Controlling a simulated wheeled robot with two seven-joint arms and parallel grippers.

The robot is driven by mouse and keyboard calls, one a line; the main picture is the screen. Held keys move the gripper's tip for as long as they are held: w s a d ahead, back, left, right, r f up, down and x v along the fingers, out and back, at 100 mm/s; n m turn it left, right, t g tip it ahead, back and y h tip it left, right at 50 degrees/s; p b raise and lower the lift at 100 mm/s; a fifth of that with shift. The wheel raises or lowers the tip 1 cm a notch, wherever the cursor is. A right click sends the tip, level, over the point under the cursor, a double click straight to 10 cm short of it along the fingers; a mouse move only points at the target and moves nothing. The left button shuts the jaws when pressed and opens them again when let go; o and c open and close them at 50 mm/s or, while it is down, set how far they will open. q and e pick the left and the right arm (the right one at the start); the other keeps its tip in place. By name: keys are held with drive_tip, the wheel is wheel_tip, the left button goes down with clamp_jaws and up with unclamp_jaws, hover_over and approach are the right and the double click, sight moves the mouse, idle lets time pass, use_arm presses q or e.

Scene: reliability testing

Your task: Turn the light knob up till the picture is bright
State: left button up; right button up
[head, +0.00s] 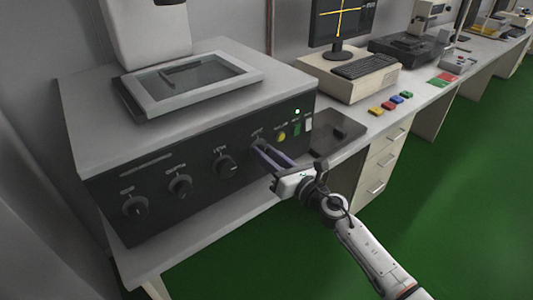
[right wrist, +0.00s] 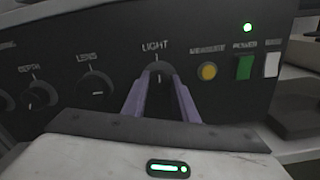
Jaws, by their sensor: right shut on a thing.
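The light knob (right wrist: 159,72) is a dark round knob under the word LIGHT on the black front panel (right wrist: 120,45). My right gripper (right wrist: 160,90) is shut on it, with one purple finger on each side. In the head view the same gripper (head: 260,150) reaches the panel from the right, and its fingers mostly hide the knob. A short pale mark shows on the knob between the fingers. The monitor (head: 343,20) shows a yellow cross on a dark screen, cut off by the top edge. My left gripper is not in view.
Other knobs, LENS (right wrist: 96,90) and DEPTH (right wrist: 40,95), sit left of the light knob. A yellow button (right wrist: 208,71) and a green power switch (right wrist: 244,68) sit to its right. A keyboard (head: 364,66) and coloured blocks (head: 391,103) stand farther right on the bench.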

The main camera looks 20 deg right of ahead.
drive_tip(key=m+p, duration=0.1)
drive_tip(key=m, duration=0.3)
drive_tip(key=m+p, duration=0.1)
drive_tip(key=m, duration=2.7)
drive_tip(key=shift+f+m+p, duration=0.2)
drive_tip(key=shift+m+p, duration=0.15)
drive_tip(key=shift+m, duration=0.05)
drive_tip(key=o, duration=1.1)
drive_tip(key=shift+c, duration=0.2)
drive_tip(key=shift+r, duration=0.1)
